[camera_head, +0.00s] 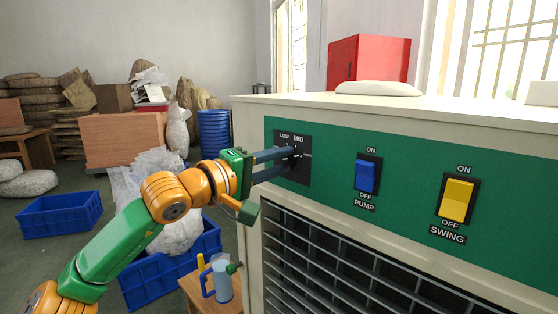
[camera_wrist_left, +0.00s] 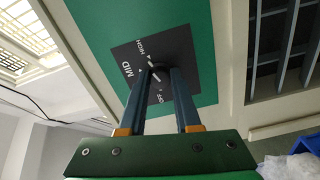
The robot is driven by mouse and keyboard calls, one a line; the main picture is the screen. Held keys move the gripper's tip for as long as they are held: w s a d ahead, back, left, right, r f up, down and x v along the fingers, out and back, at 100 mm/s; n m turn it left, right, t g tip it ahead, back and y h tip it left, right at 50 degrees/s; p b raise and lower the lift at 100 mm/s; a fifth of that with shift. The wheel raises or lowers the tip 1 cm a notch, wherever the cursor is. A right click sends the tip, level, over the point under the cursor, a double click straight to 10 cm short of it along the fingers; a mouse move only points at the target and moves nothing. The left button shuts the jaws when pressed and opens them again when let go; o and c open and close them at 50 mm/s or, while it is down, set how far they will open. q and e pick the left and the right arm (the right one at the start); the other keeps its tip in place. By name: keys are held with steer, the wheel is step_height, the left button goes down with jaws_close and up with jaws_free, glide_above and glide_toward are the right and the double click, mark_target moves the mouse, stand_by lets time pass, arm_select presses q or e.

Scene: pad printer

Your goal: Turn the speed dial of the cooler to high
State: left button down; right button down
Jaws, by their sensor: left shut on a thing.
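The cooler (camera_head: 420,235) is a cream cabinet with a green control panel (camera_head: 330,147) on its front. The speed dial (camera_wrist_left: 158,69) is a small dark knob on a black plate (camera_head: 303,178) at the panel's left end. LOW and MID show on the plate in the head view; MID, HIGH and OFF show in the left wrist view. My left gripper (camera_head: 291,156) is shut on the dial, its two long dark fingers on either side of it. The fingers partly cover the dial, and I cannot tell which label its pointer faces. My right gripper is not in view.
A blue PUMP switch (camera_head: 367,176) and a yellow SWING switch (camera_head: 457,200) sit right of the dial. A grille (camera_head: 340,270) lies below the panel. A small table with a blue jug (camera_head: 221,280) and blue crates (camera_head: 60,214) stand at left.

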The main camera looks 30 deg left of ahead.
arm_select(q)
steer(key=shift+m, duration=0.6)
steer(key=shift+f, duration=0.1)
steer(key=c, duration=0.6)
jaws_free()
steer(key=s+a+b, duration=0.1)
steer(key=s+b, duration=0.4)
steer(key=s, duration=0.2)
steer(key=shift+a, duration=0.15)
